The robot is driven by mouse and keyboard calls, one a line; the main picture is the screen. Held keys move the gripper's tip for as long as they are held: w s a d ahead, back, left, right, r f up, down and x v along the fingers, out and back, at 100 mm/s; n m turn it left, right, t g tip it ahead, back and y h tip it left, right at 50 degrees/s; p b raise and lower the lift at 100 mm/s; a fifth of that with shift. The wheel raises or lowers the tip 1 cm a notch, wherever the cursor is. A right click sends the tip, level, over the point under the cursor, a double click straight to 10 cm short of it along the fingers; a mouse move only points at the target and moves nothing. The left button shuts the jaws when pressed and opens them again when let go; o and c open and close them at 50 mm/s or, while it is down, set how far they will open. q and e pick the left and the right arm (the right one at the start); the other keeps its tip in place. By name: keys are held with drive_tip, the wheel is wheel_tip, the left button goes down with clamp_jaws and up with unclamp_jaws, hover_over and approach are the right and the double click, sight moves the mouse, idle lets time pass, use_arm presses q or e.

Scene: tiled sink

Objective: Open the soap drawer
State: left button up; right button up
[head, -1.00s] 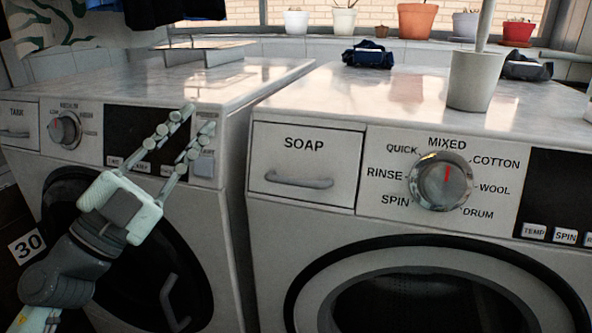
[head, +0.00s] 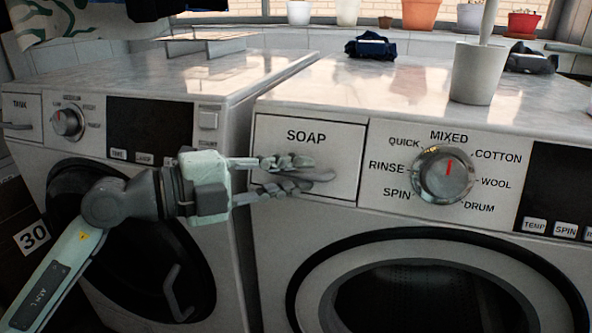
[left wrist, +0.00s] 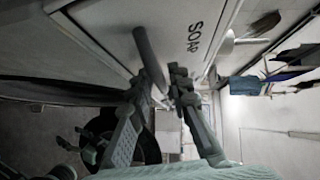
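The soap drawer (head: 335,150) is a white panel marked SOAP at the upper left of the right-hand washing machine. It sits flush with the machine front. Its grey bar handle (head: 322,175) runs across the lower part of the panel. My left gripper (head: 298,174) reaches in from the left, its fingers above and below the handle. In the left wrist view the handle (left wrist: 148,52) runs between the drawn-in fingertips (left wrist: 163,84), which appear closed on it. The fingers hide part of the handle in the head view. My right gripper is not in view.
The mode dial (head: 446,174) is right of the drawer, and the round door (head: 430,290) is below. Another washing machine (head: 160,125) stands at left behind my arm. A white pot (head: 480,75) and dark cloth (head: 370,46) are on top.

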use_arm(q)
drive_tip(key=shift+w+d, duration=0.1)
drive_tip(key=shift+d, duration=0.15)
clamp_jaws()
idle(0.3)
